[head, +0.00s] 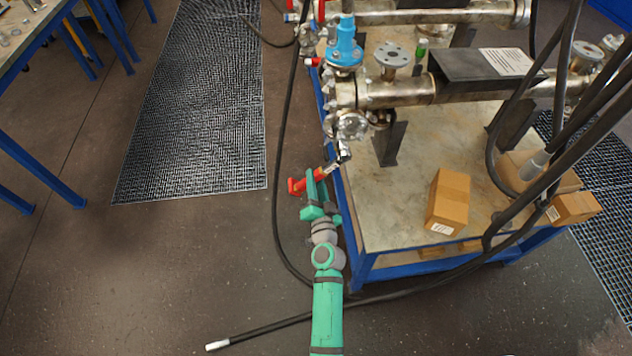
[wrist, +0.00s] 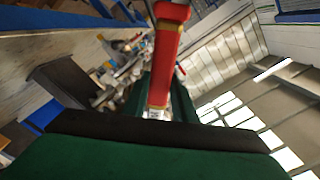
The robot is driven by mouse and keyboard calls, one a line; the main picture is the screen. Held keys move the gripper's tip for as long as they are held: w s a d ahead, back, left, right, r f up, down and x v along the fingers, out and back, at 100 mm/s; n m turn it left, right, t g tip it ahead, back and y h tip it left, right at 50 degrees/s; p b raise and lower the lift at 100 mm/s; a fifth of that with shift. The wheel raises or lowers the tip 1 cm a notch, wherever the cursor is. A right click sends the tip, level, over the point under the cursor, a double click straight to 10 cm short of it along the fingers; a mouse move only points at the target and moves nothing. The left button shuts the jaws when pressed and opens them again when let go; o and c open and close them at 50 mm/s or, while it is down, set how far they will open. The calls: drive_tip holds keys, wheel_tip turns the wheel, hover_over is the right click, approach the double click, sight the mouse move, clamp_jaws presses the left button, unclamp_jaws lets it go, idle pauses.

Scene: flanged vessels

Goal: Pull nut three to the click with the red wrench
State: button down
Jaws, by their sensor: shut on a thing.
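My green gripper (head: 316,192) is shut on the red wrench (head: 299,186), beside the near left corner of the bench. The wrench's steel end points up and right to the lower edge of the flanged end (head: 351,125) of the near vessel. I cannot tell whether its head sits on a nut. In the wrist view the red handle (wrist: 165,50), with yellowish bands, stands up between my dark green fingers (wrist: 158,100). The nuts are too small to tell apart, so I cannot pick out nut three.
The blue-framed bench (head: 395,232) bears the vessels and cardboard boxes, one (head: 448,203) near its front. A blue valve-like fitting (head: 344,45) stands above the flanged end. Black hoses cross the right side and floor. Floor left of my gripper is clear, with a grating (head: 205,110) beyond.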

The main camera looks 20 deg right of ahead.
drive_tip(key=shift+w+d+r, duration=0.1)
drive_tip(key=shift+w+d, duration=0.05)
drive_tip(key=shift+w, duration=0.55)
drive_tip(key=shift+w+d, duration=0.2)
drive_tip(key=shift+w, duration=0.35)
